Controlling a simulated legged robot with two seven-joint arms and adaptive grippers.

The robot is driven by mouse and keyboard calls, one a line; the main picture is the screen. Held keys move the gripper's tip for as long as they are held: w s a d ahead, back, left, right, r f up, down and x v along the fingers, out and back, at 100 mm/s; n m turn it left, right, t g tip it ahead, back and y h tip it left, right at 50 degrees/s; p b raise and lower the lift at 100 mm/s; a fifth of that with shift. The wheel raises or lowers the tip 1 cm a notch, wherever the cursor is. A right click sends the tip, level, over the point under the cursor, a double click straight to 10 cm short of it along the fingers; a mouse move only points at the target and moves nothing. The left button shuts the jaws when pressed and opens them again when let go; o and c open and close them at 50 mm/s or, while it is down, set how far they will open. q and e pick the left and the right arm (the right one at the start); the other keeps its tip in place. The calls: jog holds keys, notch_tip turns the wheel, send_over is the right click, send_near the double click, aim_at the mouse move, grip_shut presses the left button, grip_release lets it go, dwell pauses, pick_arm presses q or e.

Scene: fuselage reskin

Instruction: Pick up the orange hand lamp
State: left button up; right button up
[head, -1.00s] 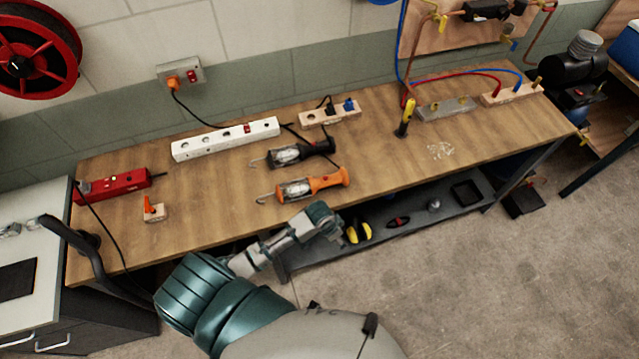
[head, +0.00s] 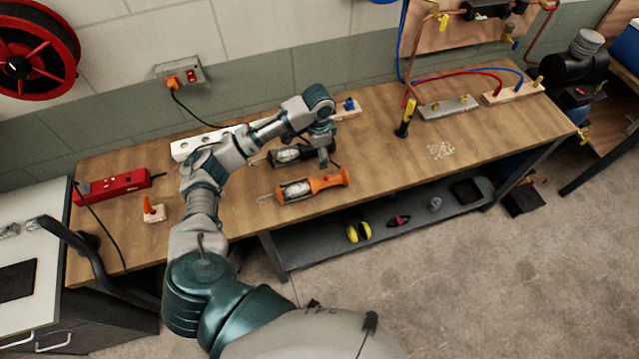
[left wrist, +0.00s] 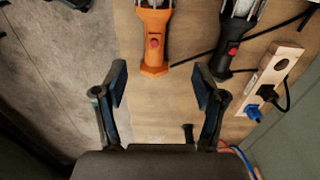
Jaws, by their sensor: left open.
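The orange hand lamp (head: 310,187) lies on the wooden workbench (head: 380,170), with its hook to the left and its handle to the right. In the left wrist view its orange handle (left wrist: 154,38) shows at the top, ahead of and between the fingers. A black hand lamp (head: 288,154) lies just behind it, and it also shows in the left wrist view (left wrist: 230,48). My left gripper (head: 325,160) is above the bench by the black lamp's handle end, behind the orange lamp's handle. In the left wrist view the gripper (left wrist: 160,88) is open, with nothing between its fingers. My right gripper is not in view.
A white power strip (head: 190,147) is partly hidden behind my left arm. A wooden socket block (head: 348,108) stands behind the gripper. Bare bench lies right of the lamps.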

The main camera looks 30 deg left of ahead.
aim_at(319, 181)
pick_arm(q)
notch_tip(319, 181, down, 11)
jog(key=shift+f+p, duration=0.15)
jog(key=shift+p, duration=0.15)
jog(key=shift+s+d+f+p, duration=0.15)
jog(key=shift+f+p, duration=0.05)
jog(key=shift+f, duration=1.2)
jog(key=shift+s+d+f+p, duration=0.1)
jog(key=shift+s+f+p, duration=0.05)
jog(key=shift+f, duration=1.2)
jog(key=shift+r, duration=0.1)
grip_shut()
